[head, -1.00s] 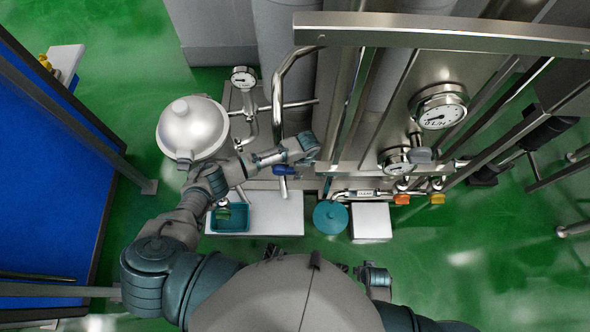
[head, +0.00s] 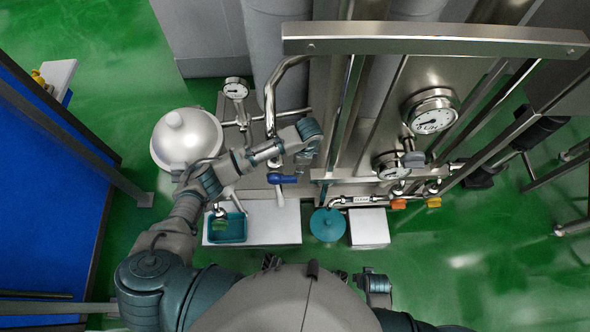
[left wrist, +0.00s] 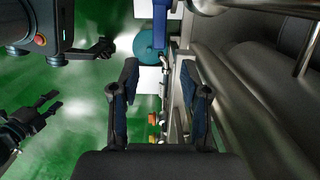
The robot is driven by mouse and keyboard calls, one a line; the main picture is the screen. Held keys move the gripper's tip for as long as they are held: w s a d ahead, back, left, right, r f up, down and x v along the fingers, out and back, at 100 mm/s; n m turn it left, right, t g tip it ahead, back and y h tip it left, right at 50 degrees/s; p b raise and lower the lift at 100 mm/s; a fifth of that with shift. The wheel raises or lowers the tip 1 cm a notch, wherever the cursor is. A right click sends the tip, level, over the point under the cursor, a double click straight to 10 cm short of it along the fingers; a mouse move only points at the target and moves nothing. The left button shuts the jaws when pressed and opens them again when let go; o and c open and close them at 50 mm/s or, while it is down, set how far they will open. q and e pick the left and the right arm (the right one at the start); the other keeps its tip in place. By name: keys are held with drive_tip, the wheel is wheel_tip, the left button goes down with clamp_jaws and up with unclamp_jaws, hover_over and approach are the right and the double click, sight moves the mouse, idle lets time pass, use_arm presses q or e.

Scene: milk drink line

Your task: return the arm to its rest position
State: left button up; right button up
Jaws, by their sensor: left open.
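My left arm (head: 205,185) reaches up from the lower left, bends at the elbow and runs right over the steel equipment. Its left gripper (head: 303,158) hangs below the wrist, small and partly hidden. In the left wrist view the left gripper (left wrist: 160,95) shows two dark fingers spread apart with nothing between them. A blue-handled valve (head: 283,179) sits just below and left of the gripper, apart from it. My right arm (head: 375,285) shows at the bottom; I cannot make out its fingers clearly.
A white-domed vessel (head: 186,138) stands left of the forearm. A teal tray (head: 227,228) rests on a white bench. A teal round lid (head: 327,224) and white box (head: 369,228) are right of it. Steel pipes and gauges (head: 431,112) crowd the right. Green floor is open at lower right.

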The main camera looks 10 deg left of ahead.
use_arm(q)
drive_tip(key=shift+r, duration=0.25)
idle(0.3)
